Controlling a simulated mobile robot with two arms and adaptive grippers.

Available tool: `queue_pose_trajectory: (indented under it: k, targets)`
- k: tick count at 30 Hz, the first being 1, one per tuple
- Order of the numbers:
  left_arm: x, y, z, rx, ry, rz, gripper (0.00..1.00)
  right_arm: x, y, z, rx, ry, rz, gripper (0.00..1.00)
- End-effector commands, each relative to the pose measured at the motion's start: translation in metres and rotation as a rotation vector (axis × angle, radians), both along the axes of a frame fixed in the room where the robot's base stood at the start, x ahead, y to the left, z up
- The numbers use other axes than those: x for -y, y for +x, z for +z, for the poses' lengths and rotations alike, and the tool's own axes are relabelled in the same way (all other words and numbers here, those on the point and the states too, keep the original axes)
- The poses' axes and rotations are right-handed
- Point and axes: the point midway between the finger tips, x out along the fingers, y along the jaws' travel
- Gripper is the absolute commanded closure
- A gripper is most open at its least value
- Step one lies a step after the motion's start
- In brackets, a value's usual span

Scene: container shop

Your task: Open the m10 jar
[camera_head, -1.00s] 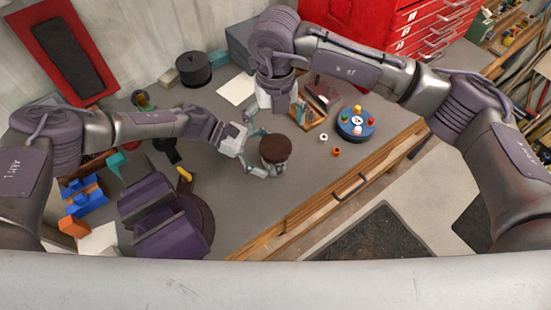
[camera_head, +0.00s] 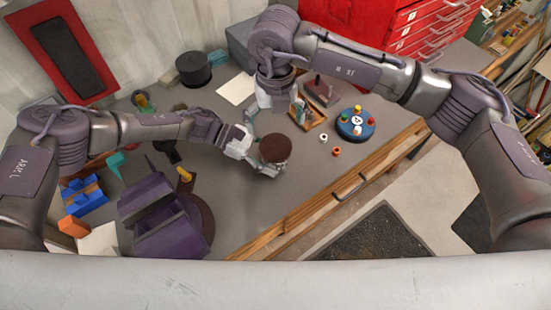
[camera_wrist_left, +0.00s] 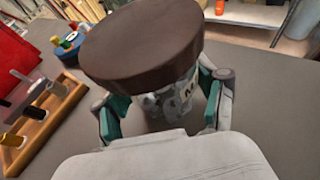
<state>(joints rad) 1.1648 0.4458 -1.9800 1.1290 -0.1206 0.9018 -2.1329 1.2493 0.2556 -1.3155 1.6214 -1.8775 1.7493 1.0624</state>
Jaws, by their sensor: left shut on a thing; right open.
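The jar (camera_wrist_left: 176,98) has a wide dark brown lid (camera_head: 275,148) and grey metal pieces inside its clear body. Part of a label with an "M" shows in the left wrist view; the rest is hidden. It stands upright on the grey bench. My left gripper (camera_head: 256,150) is shut on the jar's body below the lid, with one teal-padded finger on each side, as the left wrist view (camera_wrist_left: 162,112) also shows. My right gripper (camera_head: 277,108) is open and empty, pointing down behind the jar, its fingers partly hidden by its own wrist.
A wooden rack (camera_head: 308,117) and a blue round tray (camera_head: 354,126) with coloured pieces stand right of the jar. A white ring (camera_head: 323,138) and an orange ring (camera_head: 336,152) lie nearby. Bench in front of the jar is clear.

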Motion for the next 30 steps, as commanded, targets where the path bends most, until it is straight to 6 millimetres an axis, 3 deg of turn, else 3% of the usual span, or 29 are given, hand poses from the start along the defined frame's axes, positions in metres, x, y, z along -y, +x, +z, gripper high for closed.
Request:
queue_pose_trajectory:
  k: [3,8,21,30]
  targets:
    - [-0.0004,0.0004,0.0,0.001,0.001,0.001,1.0,0.0,0.0,0.0,0.0,0.0,-0.006,0.0]
    - [-0.0004,0.0004,0.0,0.0,0.001,0.001,1.0,0.0001,0.0002,0.0005,0.001,0.0,-0.131,0.0]
    - [-0.0005,0.0006,0.0,0.0,0.001,0.002,1.0,0.0001,0.0004,0.0003,0.001,0.0,-0.974,0.0]
    - [-0.0005,0.0006,0.0,0.001,0.001,0.002,1.0,0.0004,0.0,-0.0073,-0.001,-0.003,-1.18,0.0]
